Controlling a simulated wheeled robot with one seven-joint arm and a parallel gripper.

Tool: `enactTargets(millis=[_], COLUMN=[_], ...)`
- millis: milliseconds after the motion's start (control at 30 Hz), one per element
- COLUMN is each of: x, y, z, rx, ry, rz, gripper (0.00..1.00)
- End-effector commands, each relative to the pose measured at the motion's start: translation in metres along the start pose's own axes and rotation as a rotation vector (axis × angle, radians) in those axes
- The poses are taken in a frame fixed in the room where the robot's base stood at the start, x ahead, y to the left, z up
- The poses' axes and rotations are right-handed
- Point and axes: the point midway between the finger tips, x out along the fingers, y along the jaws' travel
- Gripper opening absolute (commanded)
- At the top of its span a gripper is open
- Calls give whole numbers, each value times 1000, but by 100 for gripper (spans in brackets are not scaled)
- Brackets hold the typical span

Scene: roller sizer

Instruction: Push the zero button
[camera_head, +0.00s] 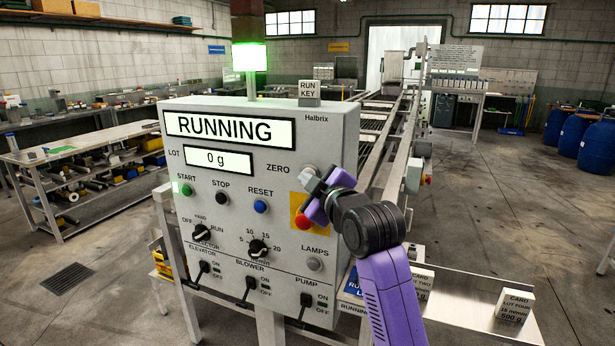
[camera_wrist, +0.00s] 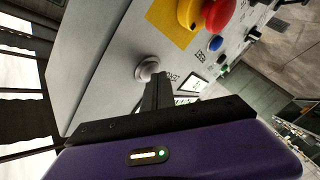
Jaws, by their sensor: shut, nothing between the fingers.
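The zero button is a pale grey round knob (camera_head: 308,172) on the upper right of the control panel (camera_head: 262,135), right of the ZERO label. It also shows in the wrist view as a grey knob (camera_wrist: 148,68). My gripper (camera_head: 313,186) is at the panel's right side, with its fingers close to the button. In the wrist view the narrow dark fingers (camera_wrist: 160,77) are together and empty, their tips beside the button. I cannot tell whether they touch it. The display (camera_head: 218,161) reads 0 g, and the upper display (camera_head: 230,129) reads RUNNING.
A red stop button (camera_head: 303,222) on a yellow plate is just below my gripper. Green START (camera_head: 186,190), black STOP (camera_head: 222,198) and blue RESET (camera_head: 261,207) buttons are to the left. A green lamp (camera_head: 249,57) is lit on top. A card (camera_head: 514,304) stands on the bench at right.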

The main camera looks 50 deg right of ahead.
Motion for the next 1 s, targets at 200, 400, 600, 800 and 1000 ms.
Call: enactTargets(millis=[200,400,600,800,1000], x=[0,-5,-12,-13,-14], y=[0,-3,-8,-9,-10], z=[1,-3,-8,-9,-10], rx=[0,0,-1,-1,-1], ry=[-2,-2,-1,-1,0], rz=[1,0,0,1,0], gripper=[0,0,0,0,0])
